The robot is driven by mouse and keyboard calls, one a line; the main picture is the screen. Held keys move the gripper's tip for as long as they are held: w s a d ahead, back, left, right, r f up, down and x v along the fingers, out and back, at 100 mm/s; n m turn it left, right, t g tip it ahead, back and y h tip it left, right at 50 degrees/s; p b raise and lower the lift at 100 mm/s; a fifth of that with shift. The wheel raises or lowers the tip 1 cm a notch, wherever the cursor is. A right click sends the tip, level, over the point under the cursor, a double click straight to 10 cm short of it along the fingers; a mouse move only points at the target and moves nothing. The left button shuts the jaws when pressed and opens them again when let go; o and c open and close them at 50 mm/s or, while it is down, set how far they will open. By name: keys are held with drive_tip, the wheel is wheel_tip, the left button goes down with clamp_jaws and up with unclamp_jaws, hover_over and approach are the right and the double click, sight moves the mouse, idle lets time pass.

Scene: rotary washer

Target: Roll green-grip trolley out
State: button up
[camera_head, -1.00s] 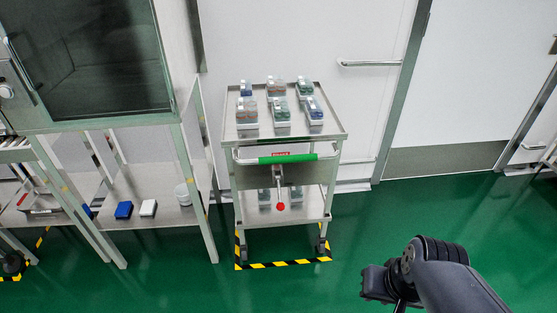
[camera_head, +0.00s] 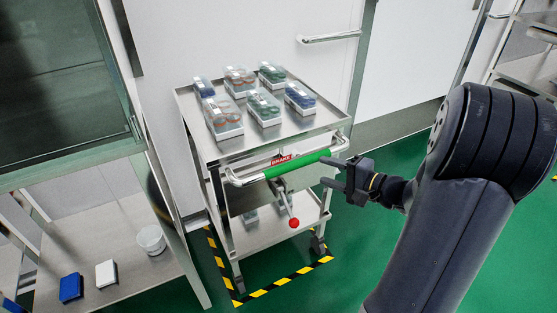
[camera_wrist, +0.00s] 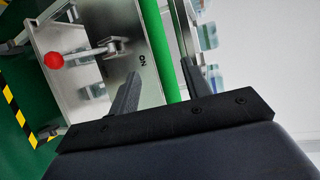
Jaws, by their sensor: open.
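The trolley (camera_head: 228,149) is a steel two-shelf cart with a green grip (camera_head: 297,163) on its front push bar. It stands inside a yellow-black floor outline. A red-knobbed lever (camera_head: 293,223) hangs below the bar, under a red BRAKE label (camera_head: 281,160). My gripper (camera_head: 327,171) is open at the right end of the green grip. In the wrist view the green grip (camera_wrist: 162,50) runs between the two fingers (camera_wrist: 158,85), which are not closed on it. The red knob (camera_wrist: 53,60) shows at upper left there.
Several clear-lidded boxes (camera_head: 264,106) stand on the top shelf. A steel bench (camera_head: 125,275) with a white tub (camera_head: 151,239) is close on the left. Green floor (camera_head: 345,225) is open in front and to the right. A white wall stands behind.

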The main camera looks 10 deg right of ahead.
sight(305, 164)
drive_tip(key=b+x, duration=0.1)
drive_tip(key=x, duration=0.9)
drive_tip(key=shift+w+a, duration=0.2)
drive_tip(key=shift+w, duration=0.05)
drive_tip(key=shift+c, duration=0.5)
clamp_jaws()
